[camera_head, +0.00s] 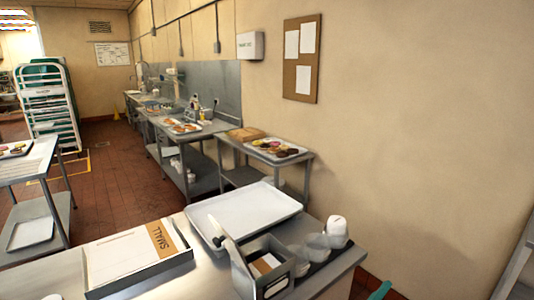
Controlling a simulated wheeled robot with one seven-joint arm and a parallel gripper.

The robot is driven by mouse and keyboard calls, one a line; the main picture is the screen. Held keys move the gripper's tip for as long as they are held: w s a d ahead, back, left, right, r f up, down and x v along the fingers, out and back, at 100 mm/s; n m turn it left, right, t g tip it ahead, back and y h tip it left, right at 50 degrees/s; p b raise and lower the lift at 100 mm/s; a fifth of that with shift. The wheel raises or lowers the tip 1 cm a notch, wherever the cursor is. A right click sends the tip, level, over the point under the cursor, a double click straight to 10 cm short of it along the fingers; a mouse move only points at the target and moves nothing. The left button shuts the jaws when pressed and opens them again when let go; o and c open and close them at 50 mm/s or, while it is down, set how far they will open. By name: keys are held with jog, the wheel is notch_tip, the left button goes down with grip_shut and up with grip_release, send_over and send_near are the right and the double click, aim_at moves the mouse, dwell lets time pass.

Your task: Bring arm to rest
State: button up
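My arm and my gripper do not show in the head camera view. I cannot see whether the gripper is open or shut, or whether it holds anything. The nearest surface is a steel table (203,283) at the bottom of the view.
A white-lided container (337,231) and clear cups stand at the table's right end. Beyond are a side table (225,143) with a tray of donuts (276,149), a rack (47,100) and a left table (38,155). The tiled floor (122,180) between them is clear.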

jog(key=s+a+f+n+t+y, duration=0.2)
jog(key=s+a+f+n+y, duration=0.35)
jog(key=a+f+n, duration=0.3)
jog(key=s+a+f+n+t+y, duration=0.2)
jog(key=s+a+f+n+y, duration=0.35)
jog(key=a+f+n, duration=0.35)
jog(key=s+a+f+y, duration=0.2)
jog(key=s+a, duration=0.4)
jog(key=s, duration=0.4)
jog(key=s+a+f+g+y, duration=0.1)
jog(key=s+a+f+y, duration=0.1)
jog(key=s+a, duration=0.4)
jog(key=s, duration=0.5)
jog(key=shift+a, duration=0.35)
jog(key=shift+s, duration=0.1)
